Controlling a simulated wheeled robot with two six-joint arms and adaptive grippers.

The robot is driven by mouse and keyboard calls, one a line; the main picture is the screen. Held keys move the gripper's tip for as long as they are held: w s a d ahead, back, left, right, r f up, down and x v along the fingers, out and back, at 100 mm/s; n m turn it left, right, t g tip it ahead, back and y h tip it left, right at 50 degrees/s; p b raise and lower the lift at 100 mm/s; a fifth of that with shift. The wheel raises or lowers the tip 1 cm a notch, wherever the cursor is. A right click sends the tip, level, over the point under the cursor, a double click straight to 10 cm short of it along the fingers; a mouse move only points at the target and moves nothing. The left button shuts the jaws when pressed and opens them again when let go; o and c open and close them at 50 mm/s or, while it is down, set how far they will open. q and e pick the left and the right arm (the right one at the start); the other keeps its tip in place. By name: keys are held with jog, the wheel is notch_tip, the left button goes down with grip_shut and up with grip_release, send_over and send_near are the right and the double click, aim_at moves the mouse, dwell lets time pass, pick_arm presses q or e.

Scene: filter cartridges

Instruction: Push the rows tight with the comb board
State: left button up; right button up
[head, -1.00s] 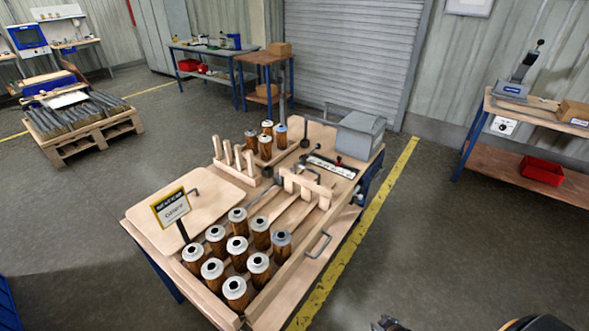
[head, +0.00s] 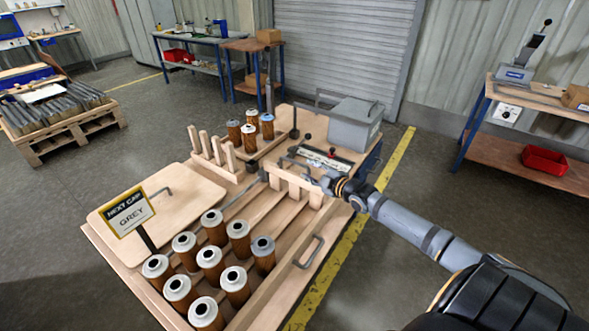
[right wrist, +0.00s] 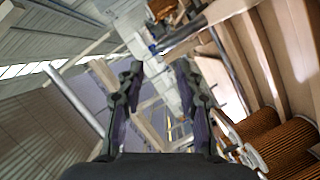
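The comb board (head: 297,186), a pale wooden bar with teeth, stands across the lanes of the wooden tray (head: 262,318) at their far end. Several brown filter cartridges (head: 210,262) stand upright in rows at the near end, mostly with white caps; one at the right has a grey cap (head: 263,246). My right gripper (head: 325,181) is at the right end of the comb board. In the right wrist view its two fingers (right wrist: 160,95) are apart with nothing clearly between them. I cannot tell whether it touches the board. My left gripper is out of view.
A sign (head: 129,212) reads "NEXT CAP GREY". Behind stand a peg rack (head: 217,155), more cartridges (head: 249,138), one with a blue cap, and a grey box (head: 354,123). A metal handle (head: 309,251) stands up from the tray's right side. The left board (head: 160,205) is mostly clear.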

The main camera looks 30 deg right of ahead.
aim_at(299, 165)
jog(key=b+x, duration=0.3)
jog(key=x, duration=0.4)
jog(key=shift+w+f, duration=0.25)
jog(key=shift+w, duration=0.05)
jog(key=shift+w+f, duration=0.15)
jog(key=shift+w, duration=0.35)
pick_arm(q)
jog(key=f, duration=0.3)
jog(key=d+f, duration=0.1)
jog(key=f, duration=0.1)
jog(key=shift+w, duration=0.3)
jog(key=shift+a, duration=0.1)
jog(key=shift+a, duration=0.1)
pick_arm(e)
grip_shut()
